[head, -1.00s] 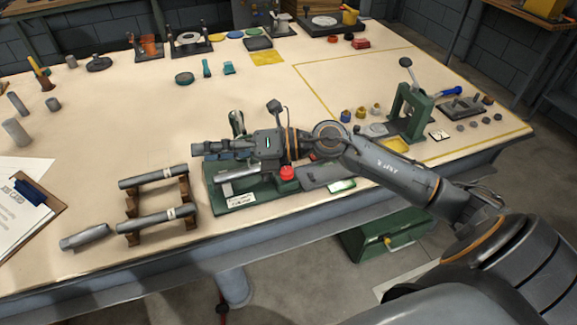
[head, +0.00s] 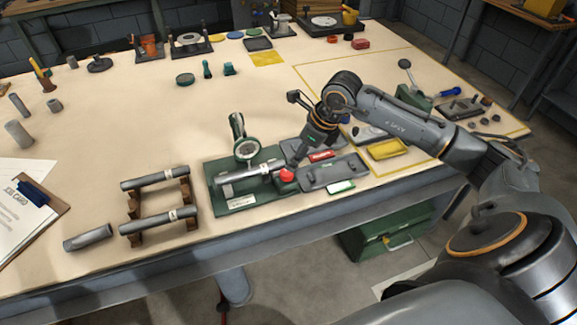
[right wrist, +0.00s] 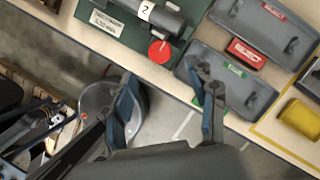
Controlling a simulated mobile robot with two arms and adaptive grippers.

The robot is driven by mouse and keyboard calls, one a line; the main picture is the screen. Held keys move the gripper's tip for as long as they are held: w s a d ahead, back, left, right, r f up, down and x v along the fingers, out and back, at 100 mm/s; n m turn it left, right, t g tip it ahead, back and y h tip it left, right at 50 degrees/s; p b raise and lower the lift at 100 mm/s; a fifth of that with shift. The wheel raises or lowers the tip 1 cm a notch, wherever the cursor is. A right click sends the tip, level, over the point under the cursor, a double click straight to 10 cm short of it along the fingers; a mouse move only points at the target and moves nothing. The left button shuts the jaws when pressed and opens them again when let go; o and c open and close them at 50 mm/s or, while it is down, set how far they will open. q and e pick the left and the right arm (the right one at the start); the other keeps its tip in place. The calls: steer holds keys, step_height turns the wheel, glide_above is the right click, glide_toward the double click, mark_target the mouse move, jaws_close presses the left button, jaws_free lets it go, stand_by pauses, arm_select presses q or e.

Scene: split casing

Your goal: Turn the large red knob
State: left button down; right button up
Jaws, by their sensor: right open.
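The large red knob (head: 287,174) sits at the right end of a green fixture (head: 240,204) that carries a grey cylinder (head: 240,176). In the right wrist view the knob (right wrist: 160,50) shows as a round red disc by the green base, with nothing covering it. My right gripper (head: 293,161) points down just above and behind the knob. In the right wrist view its two fingers (right wrist: 163,74) are spread apart with nothing between them, and the knob shows beyond them, roughly between the tips. Contact with the knob cannot be told. My left gripper is not in view.
A round dial gauge (head: 246,149) stands behind the cylinder. Grey trays (head: 335,174) lie to the right, one with a red label block. A wooden rack (head: 133,205) with cylinders stands to the left. The table's front edge is close.

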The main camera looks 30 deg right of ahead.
mark_target(286, 172)
steer(key=p+x, duration=0.1)
steer(key=x, duration=0.6)
steer(key=shift+a+f, duration=0.15)
steer(key=shift+f, duration=0.05)
steer(key=c, duration=1.1)
